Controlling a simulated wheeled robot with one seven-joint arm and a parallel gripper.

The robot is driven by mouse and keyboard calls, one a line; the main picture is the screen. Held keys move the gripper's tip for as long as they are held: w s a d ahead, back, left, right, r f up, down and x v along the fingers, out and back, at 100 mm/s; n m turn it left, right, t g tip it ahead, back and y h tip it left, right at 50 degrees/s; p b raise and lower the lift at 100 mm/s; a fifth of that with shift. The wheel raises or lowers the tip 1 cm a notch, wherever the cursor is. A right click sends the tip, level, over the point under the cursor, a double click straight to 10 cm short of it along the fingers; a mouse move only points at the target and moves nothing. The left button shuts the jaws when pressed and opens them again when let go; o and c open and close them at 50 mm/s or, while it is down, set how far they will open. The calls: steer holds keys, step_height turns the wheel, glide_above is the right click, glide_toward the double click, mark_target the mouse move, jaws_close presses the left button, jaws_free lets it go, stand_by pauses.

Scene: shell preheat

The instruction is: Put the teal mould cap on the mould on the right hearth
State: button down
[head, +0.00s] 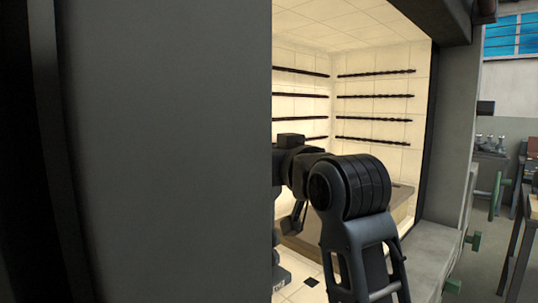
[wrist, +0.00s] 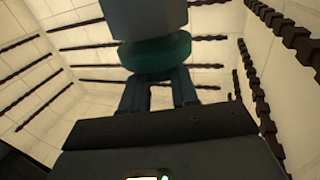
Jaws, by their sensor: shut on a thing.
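In the wrist view my gripper (wrist: 158,82) is shut on the teal mould cap (wrist: 155,54), a rounded teal disc at the fingertips. A wide blue-grey block (wrist: 145,20) shows directly beyond the cap and is cut off by the top edge. I cannot tell whether the two touch or are one piece. In the head view my arm reaches into a bright tiled chamber, and my gripper and the cap cannot be made out clearly there. The mould and the right hearth cannot be identified for certain.
A large dark panel (head: 165,150) blocks the left half of the head view. Dark twisted rods (head: 375,95) line the chamber walls. A grey ledge (head: 430,250) and frame (head: 455,130) bound the opening on the right. A workshop with benches shows beyond.

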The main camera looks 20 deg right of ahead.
steer(key=shift+f+b, duration=0.35)
steer(key=shift+f, duration=0.2)
steer(key=c, duration=1.1)
jaws_free()
steer(key=shift+c, duration=0.2)
steer(key=shift+s, duration=0.1)
